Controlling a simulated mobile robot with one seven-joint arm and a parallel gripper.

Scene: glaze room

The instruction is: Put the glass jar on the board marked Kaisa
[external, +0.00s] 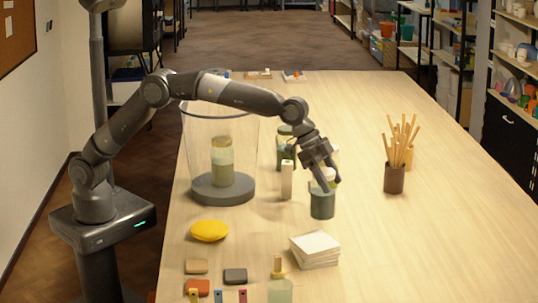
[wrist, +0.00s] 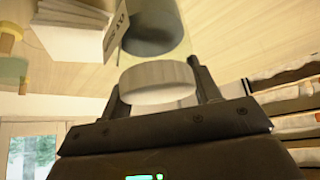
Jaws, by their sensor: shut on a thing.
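My gripper (external: 329,180) is shut on the pale round lid (wrist: 157,82) of a glass jar. In the external view the jar (external: 322,203) hangs below the fingers, upright or nearly so, with dark grey-green contents. I cannot tell whether its base touches the table. In the wrist view its contents (wrist: 150,35) show beyond the lid. No board with a readable Kaisa mark shows. Two small boards (external: 258,75) (external: 293,76) lie at the table's far end, their marks too small to read.
A white stack (external: 315,248) lies in front of the jar; lettering shows beside it in the wrist view. A white bottle (external: 287,180) and lidded jar (external: 286,148) stand near. A stick-filled pot (external: 394,178) is right. The right front is clear.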

